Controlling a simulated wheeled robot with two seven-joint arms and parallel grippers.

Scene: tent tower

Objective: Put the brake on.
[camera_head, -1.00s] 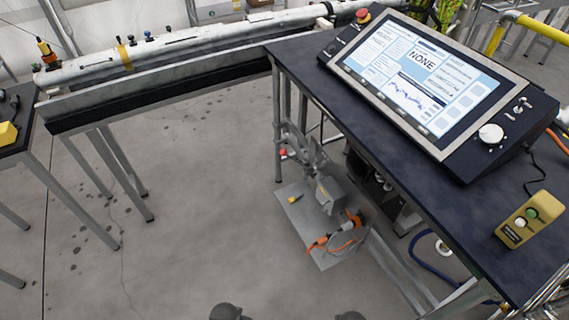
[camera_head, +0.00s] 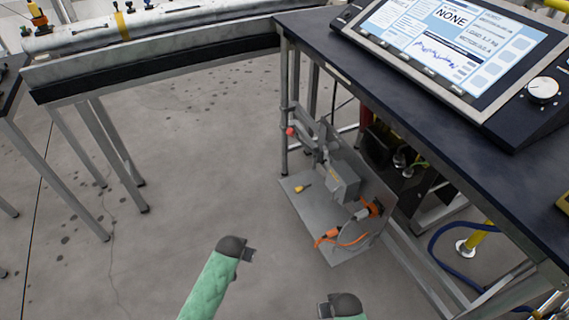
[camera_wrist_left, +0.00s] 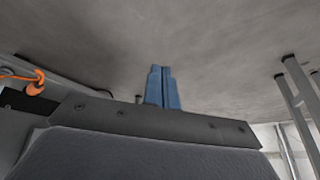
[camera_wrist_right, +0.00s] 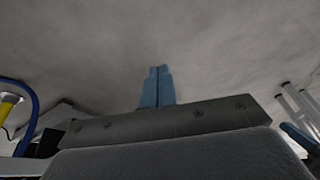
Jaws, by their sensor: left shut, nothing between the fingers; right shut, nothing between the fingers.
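A grey winch-like machine (camera_head: 342,180) stands on a flat grey plate (camera_head: 310,215) on the floor under the dark table. A lever with a red knob (camera_head: 290,131) sticks out at its upper left; I cannot tell for sure that it is the brake. My left gripper (camera_head: 250,255) is in front of the plate, apart from it. Its blue fingers are shut and empty in the left wrist view (camera_wrist_left: 161,88). My right gripper (camera_head: 325,309) is at the bottom edge, nearer me. Its blue fingers are shut and empty in the right wrist view (camera_wrist_right: 158,87).
The dark table (camera_head: 400,95) with a slanted screen console (camera_head: 450,50) overhangs the machine. An orange plug and cable (camera_head: 340,237) lie on the plate's near side. A blue hose (camera_head: 440,250) runs at the right. The floor (camera_head: 190,190) left of the plate is clear.

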